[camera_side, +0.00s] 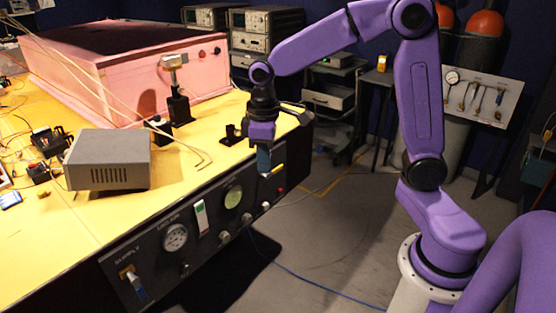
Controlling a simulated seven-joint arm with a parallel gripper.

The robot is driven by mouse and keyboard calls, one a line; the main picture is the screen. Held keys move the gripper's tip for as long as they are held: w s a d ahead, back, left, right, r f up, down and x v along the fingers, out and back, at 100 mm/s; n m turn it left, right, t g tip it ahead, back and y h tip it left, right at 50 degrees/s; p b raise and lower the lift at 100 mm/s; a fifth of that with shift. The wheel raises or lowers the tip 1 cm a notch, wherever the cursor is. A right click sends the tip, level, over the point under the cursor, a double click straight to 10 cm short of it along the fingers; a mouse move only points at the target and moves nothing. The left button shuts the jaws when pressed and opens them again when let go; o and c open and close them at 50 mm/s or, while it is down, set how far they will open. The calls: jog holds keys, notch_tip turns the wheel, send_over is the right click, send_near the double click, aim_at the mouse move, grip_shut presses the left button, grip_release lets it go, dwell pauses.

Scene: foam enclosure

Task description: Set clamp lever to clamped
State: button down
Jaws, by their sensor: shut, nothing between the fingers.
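My gripper (264,170) points down in front of the black front panel (160,262), near its right end. Its fingers look shut and hold nothing. A yellow piece (279,170) shows on the panel just right of the fingertips. It may belong to the clamp lever, most of which would be hidden behind my gripper. I cannot tell the lever's position or whether my fingers touch it. Another lever with a blue handle (138,286) and a yellow plate sits at the panel's left end, by the word SUPPLY.
The panel also carries a round gauge (175,237), a green round dial (233,196) and several knobs. On the yellow tabletop (135,205) stand a grey box (108,160), a black post fixture (178,100) and a pink foam enclosure (125,65). The floor before the panel is open.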

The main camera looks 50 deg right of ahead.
jog(key=w+d+f+m, duration=0.3)
jog(key=w+d+m, duration=0.1)
jog(key=w+d, duration=0.9)
jog(key=w+d+f+m, duration=0.1)
jog(key=w+d+f, duration=0.1)
jog(key=d, duration=0.5)
jog(key=w+d+f+m, duration=0.1)
jog(key=w+d+f, duration=0.1)
jog(key=d, duration=0.5)
jog(key=shift+w+d+m, duration=0.25)
jog(key=shift+w+m, duration=0.1)
jog(key=shift+m, duration=0.05)
notch_tip(320, 180, down, 14)
jog(key=shift+f, duration=0.1)
